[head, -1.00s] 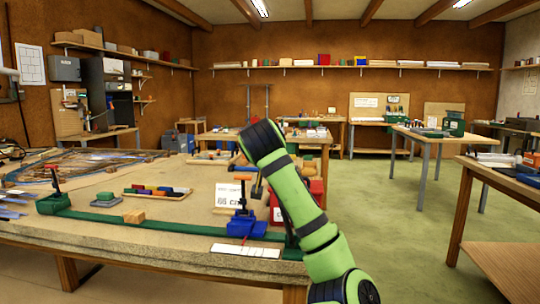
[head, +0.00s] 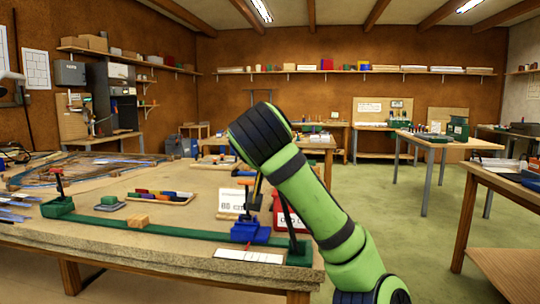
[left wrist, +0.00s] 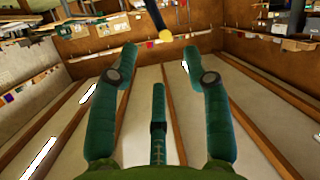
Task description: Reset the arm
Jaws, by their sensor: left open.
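My left gripper (left wrist: 158,62) shows in the left wrist view. Its fingers are spread apart with nothing between them, and the ceiling beams and lights fill the view behind them. In the head view one of my green arms rises from the lower right, its dark rounded joint at the upper end. It stands in front of the right end of the workbench (head: 190,258). No gripper shows in the head view, and my right gripper is in neither view.
The bench carries a green strip (head: 150,228), a blue clamp (head: 248,231), a wooden block (head: 138,221), a tray of coloured pieces (head: 160,197) and a white sign (head: 231,201). Another table (head: 450,140) stands at the right. Green floor (head: 400,215) between is clear.

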